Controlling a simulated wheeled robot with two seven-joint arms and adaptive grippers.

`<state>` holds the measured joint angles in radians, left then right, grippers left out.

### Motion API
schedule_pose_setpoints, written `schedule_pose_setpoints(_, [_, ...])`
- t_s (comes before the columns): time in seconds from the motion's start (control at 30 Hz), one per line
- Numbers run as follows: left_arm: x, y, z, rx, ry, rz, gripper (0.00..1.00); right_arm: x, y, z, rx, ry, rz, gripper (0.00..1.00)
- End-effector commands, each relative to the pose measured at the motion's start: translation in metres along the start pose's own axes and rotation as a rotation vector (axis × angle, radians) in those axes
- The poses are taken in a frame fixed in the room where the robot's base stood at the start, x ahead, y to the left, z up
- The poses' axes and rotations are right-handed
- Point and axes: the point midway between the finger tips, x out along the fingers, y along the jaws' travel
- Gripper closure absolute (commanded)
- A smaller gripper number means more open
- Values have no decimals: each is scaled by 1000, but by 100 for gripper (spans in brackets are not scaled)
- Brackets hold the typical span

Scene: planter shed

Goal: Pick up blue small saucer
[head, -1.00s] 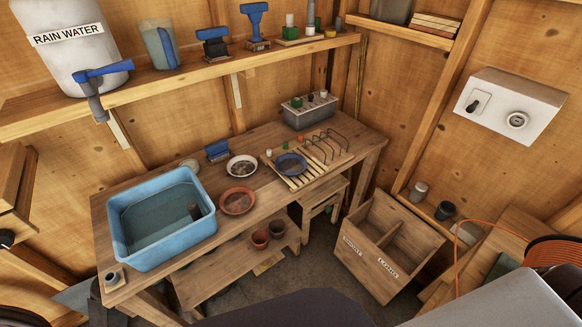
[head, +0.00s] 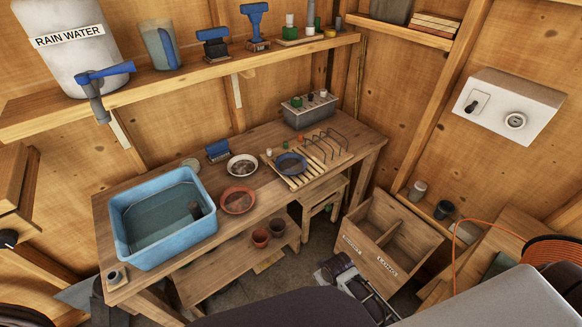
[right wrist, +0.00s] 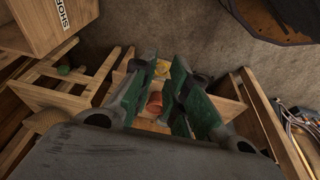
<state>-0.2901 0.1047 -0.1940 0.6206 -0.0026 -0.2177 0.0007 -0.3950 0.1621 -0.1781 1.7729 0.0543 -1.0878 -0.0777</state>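The small blue saucer (head: 291,163) lies on the wooden slatted rack (head: 297,180) on the bench. My right gripper (head: 332,272) shows low in the head view, in front of the divided wooden crate, well below and apart from the saucer. In the right wrist view its two green-padded fingers (right wrist: 165,68) stand apart with nothing held between them. A terracotta pot (right wrist: 155,101) shows beyond the gap. The saucer is not visible in the right wrist view. My left gripper is not visible.
A blue water basin (head: 120,232) fills the bench's left end. A terracotta saucer (head: 237,200) and a white saucer (head: 242,167) stand between basin and rack. A wire rack (head: 325,146) stands close right of the blue saucer. The divided crate (head: 372,264) is on the floor.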

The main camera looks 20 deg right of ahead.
Motion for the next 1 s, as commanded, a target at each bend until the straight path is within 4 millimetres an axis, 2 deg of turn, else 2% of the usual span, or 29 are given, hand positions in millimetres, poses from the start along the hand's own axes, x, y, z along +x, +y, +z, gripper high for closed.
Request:
schedule_pose_setpoints(0.03, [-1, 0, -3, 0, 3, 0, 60, -11, 2, -17, -29, 18, -2, 84])
schedule_pose_setpoints(0.37, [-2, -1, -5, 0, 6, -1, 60, -52, 7, -93, -241, 88, -31, 84])
schedule_pose_setpoints(0.6, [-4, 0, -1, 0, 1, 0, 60, -85, 13, -152, -452, 141, -41, 84])
schedule_pose_setpoints(1.0, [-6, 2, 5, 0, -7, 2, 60, -148, 27, -230, -814, 195, -27, 84])
